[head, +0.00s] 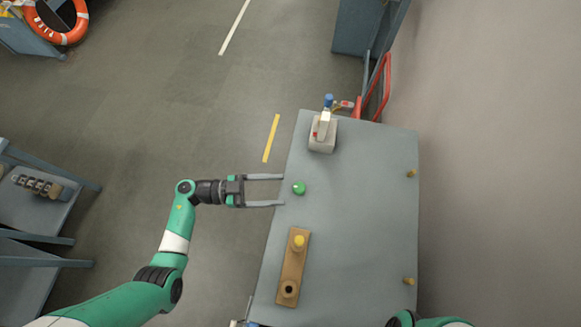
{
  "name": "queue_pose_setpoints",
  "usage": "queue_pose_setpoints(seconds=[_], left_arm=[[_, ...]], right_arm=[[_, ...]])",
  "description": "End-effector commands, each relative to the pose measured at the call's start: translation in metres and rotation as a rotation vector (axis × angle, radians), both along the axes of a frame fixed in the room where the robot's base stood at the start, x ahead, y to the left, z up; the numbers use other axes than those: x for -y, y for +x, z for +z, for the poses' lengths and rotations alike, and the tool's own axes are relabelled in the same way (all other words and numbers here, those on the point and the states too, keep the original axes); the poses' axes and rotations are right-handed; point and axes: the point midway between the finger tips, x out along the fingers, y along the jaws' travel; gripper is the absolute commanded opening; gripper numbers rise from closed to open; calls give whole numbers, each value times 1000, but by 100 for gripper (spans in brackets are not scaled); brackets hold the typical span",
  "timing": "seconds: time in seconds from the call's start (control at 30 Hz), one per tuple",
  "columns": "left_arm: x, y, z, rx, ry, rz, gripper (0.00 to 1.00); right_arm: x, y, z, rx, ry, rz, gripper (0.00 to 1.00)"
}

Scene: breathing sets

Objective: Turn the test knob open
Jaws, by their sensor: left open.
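A small round green knob (299,188) sits on the grey tabletop near its left edge. I cannot tell for sure that it is the test knob. My left gripper (282,190) comes in from the left with its two fingers spread and nothing between them. Its fingertips stop just left of the green knob, apart from it in the picture. A pale fixture (322,140) with a blue top and a red part stands near the table's far edge. My right gripper is out of view; only a green part of that arm shows at the bottom.
A wooden block (293,267) with a yellow knob (299,240) and a dark-holed fitting (289,289) lies at the near left of the grey table (370,220). Two small brass pegs (410,174) stand along the right edge. The table's middle is clear.

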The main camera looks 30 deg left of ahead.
Motion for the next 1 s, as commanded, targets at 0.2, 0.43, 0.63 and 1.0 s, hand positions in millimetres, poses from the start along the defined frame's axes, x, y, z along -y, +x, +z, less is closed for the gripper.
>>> queue_pose_setpoints(seconds=[0.2,0.43,0.63,1.0], left_arm=[[31,22,1,1,1,-3,74],[37,27,0,2,1,1,74],[37,27,0,2,1,1,61],[37,27,0,2,0,1,0]], right_arm=[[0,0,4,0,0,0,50],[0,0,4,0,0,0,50],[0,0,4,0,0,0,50],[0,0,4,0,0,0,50]])
